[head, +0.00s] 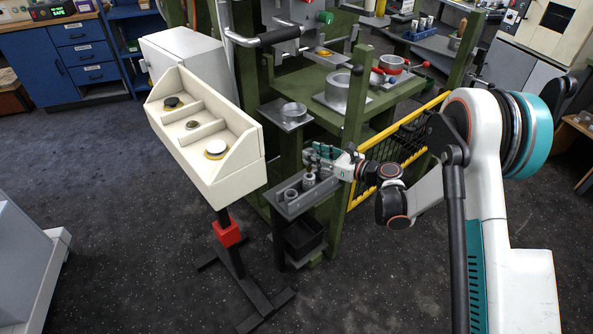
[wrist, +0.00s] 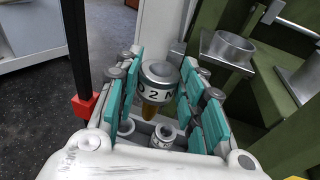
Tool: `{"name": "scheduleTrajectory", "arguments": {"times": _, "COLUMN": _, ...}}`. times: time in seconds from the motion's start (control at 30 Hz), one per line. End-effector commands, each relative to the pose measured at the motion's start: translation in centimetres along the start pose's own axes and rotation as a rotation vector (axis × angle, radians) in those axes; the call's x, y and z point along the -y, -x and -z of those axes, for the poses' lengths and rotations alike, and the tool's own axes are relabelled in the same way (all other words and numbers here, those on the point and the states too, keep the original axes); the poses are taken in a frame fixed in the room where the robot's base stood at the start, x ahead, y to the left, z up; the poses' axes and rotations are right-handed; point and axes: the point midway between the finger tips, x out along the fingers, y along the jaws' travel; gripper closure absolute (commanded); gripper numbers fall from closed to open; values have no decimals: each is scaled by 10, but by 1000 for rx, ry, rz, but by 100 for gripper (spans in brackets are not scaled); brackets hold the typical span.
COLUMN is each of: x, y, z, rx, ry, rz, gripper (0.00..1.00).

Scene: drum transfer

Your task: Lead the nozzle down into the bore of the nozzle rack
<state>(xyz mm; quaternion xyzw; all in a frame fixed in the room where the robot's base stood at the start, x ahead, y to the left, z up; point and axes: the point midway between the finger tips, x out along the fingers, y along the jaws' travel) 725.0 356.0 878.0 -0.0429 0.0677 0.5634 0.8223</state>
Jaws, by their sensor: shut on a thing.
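My gripper (head: 322,160) is shut on a silver nozzle (wrist: 159,84) with dark digits on its side and a brass-coloured tip pointing down. In the wrist view the nozzle sits between the teal finger pads (wrist: 160,95), roughly upright. The grey nozzle rack (head: 301,206) is below my gripper in the head view.
A cream control box (head: 207,135) on a stand is close left of the rack. A green post (head: 352,115) and yellow guard (head: 405,140) are near my arm. A small shelf with a metal ring (head: 293,110) stands behind the rack. Open floor lies in front.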

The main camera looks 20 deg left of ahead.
Motion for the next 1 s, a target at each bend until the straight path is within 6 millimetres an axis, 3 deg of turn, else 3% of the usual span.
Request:
{"name": "scheduleTrajectory", "arguments": {"times": 0.1, "x": -18, "y": -33, "z": 21, "rx": 5, "ry": 13, "rz": -81, "gripper": 89}}
{"name": "scheduleTrajectory", "arguments": {"times": 0.27, "x": -33, "y": -53, "z": 33, "rx": 9, "ry": 25, "rz": -138, "gripper": 89}}
{"name": "scheduleTrajectory", "arguments": {"times": 0.57, "x": -36, "y": -58, "z": 44, "rx": 10, "ry": 27, "rz": -150, "gripper": 89}}
{"name": "scheduleTrajectory", "arguments": {"times": 1.0, "x": -35, "y": -64, "z": 85, "rx": 10, "ry": 26, "rz": -148, "gripper": 89}}
